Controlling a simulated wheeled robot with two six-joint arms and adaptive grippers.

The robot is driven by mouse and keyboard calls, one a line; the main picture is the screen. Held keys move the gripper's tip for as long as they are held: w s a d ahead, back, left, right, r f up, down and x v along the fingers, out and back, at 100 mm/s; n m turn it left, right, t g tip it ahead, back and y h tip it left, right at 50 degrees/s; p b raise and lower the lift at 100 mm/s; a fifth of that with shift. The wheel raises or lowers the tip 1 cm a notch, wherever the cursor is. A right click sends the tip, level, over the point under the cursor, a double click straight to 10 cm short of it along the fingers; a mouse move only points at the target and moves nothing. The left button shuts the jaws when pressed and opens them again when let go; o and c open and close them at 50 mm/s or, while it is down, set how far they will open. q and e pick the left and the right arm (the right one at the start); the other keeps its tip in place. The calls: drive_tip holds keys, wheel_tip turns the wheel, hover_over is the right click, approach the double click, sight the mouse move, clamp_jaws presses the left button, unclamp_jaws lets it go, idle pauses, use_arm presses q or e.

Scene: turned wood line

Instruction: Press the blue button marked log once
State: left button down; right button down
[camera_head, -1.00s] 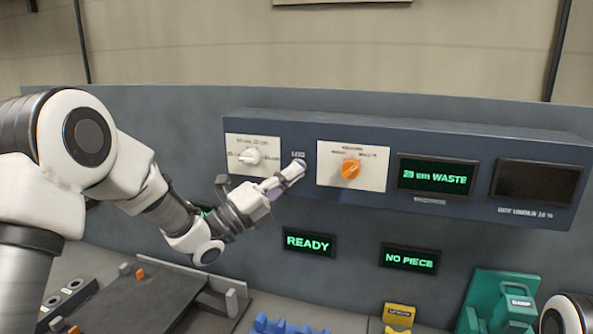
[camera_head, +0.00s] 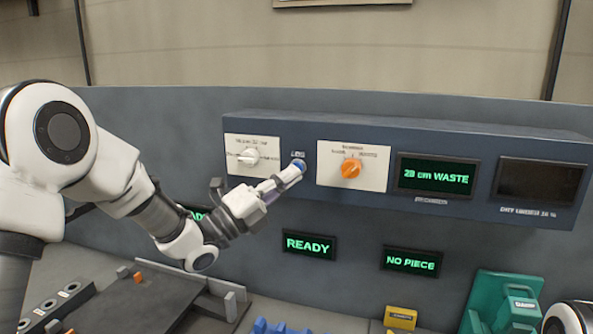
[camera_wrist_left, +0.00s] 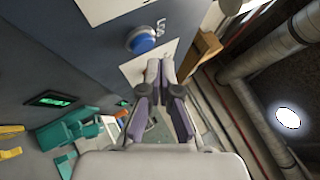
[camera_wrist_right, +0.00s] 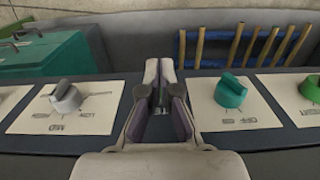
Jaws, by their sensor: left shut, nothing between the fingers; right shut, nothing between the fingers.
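The blue button (camera_head: 299,165) sits on the front of the blue-grey control box, under a small label that seems to read LOG. In the left wrist view the fingertips (camera_wrist_left: 160,68) look apart from the button. My right gripper (camera_wrist_right: 160,68) is shut and empty, above a different panel with knobs.
On the box are a white knob (camera_head: 249,156), an orange knob (camera_head: 350,168) and a screen reading 28 cm WASTE (camera_head: 436,176). Below are screens reading READY (camera_head: 310,244) and NO PIECE (camera_head: 411,261). A green knob (camera_wrist_right: 230,91) is close to my right gripper.

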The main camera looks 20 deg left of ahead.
use_arm(q)
drive_tip(key=s+b, duration=0.2)
drive_tip(key=s, duration=0.3)
drive_tip(key=shift+a+b, duration=0.1)
drive_tip(key=shift+b, duration=0.3)
